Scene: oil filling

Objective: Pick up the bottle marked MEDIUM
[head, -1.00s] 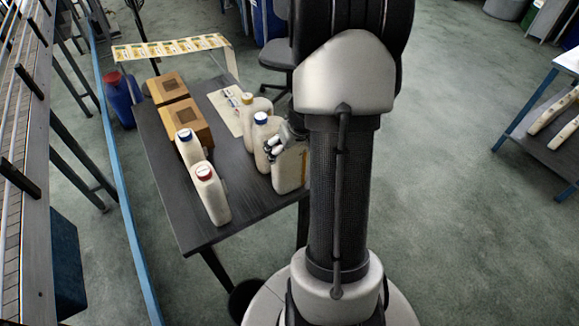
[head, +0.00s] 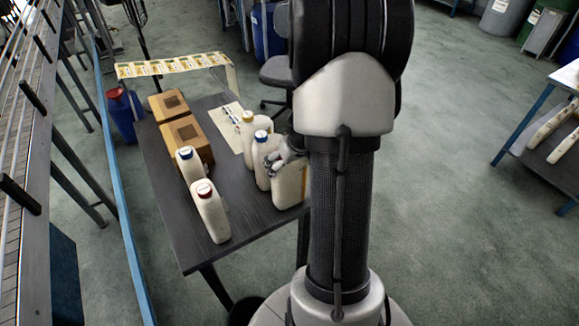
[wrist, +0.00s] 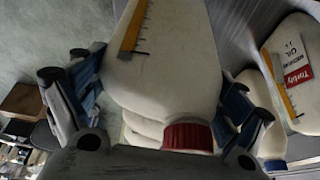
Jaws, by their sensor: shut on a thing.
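My gripper (wrist: 165,88) is shut on a white bottle with a red cap (wrist: 165,65). Its blue-grey fingers lie on either side of the bottle, and a yellow scale strip shows on its face. In the head view this held bottle (head: 290,185) is at the table's right edge, partly behind my arm; its cap is hidden. I cannot tell whether it touches the table. Its label is not visible, so I cannot read its marking. Another white bottle (wrist: 298,60) with a red label stands at the right of the wrist view; its small lettering is hard to read.
The dark table (head: 185,225) also carries a red-capped bottle (head: 211,212), blue-capped bottles (head: 188,168) (head: 262,160), a yellow-capped bottle (head: 246,130) and brown boxes (head: 187,137). Neighbouring bottles are close to my gripper. The table's front is bare.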

